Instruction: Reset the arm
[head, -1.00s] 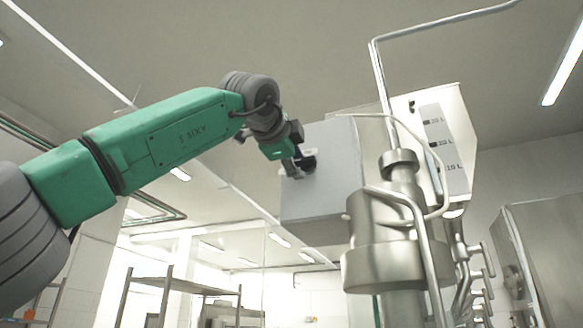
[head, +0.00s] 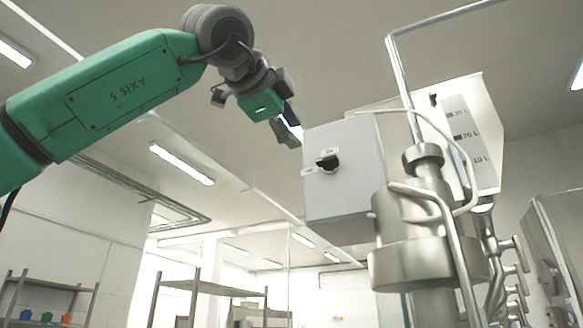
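My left arm comes in from the left, green with grey joints. Its gripper (head: 287,122) is up and to the left of the grey control box (head: 345,195), apart from it. Its dark fingers point down and right; whether they are open or shut is hard to make out, and nothing is seen held. A black rotary knob (head: 327,163) with a light label is on the front face of the box, clear of the gripper. My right gripper is not in view.
A steel filling machine (head: 425,240) with curved pipes stands right of the box. A white hopper (head: 460,125) with litre marks is behind it. Steel shelves (head: 215,288) stand low at the back; small coloured cups (head: 47,316) sit at lower left. Space left of the box is open.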

